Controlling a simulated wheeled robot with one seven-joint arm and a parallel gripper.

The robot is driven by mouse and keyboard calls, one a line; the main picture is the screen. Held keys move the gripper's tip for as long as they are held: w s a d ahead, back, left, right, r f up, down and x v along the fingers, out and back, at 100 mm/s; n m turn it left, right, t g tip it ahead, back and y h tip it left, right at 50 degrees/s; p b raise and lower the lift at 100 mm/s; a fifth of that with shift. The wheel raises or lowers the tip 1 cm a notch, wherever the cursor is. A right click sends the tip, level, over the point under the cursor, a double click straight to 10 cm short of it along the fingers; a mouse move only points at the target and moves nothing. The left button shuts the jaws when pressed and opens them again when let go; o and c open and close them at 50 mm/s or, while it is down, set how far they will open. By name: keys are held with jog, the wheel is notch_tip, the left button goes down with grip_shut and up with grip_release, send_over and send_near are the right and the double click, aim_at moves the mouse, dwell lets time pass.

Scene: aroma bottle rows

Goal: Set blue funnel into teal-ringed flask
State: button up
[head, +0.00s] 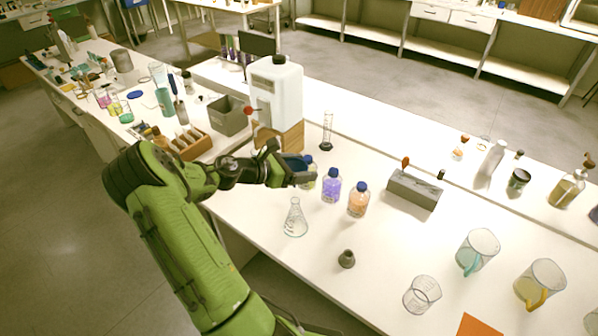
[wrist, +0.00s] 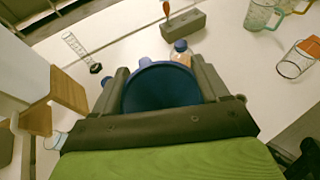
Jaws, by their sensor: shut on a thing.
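My gripper (head: 298,172) is shut on the blue funnel (wrist: 160,88), which shows as a dark blue round cone between the two fingers in the wrist view. In the head view only a small dark blue part of the funnel (head: 296,161) shows at the fingers. A clear conical flask (head: 295,219) stands upright on the white bench, lower in the picture than my gripper and apart from it. I cannot make out a teal ring on it clearly. The funnel is held above the bench and is apart from this flask.
Blue-capped bottles with purple (head: 331,187) and orange (head: 358,201) liquid stand right of my gripper, with another partly hidden behind it. A white jug (head: 276,90) on a wooden stand is behind.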

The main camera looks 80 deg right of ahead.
jog(key=shift+s, duration=0.15)
jog(key=shift+r+p, duration=0.1)
jog(key=shift+p, duration=0.5)
notch_tip(320, 180, down, 6)
jog(key=b, duration=0.3)
jog(key=shift+p, duration=0.85)
dwell(1.0)
jog(key=shift+f+b, duration=0.6)
jog(key=shift+f, duration=0.95)
jog(key=o, duration=1)
jog(key=shift+a+r, duration=0.1)
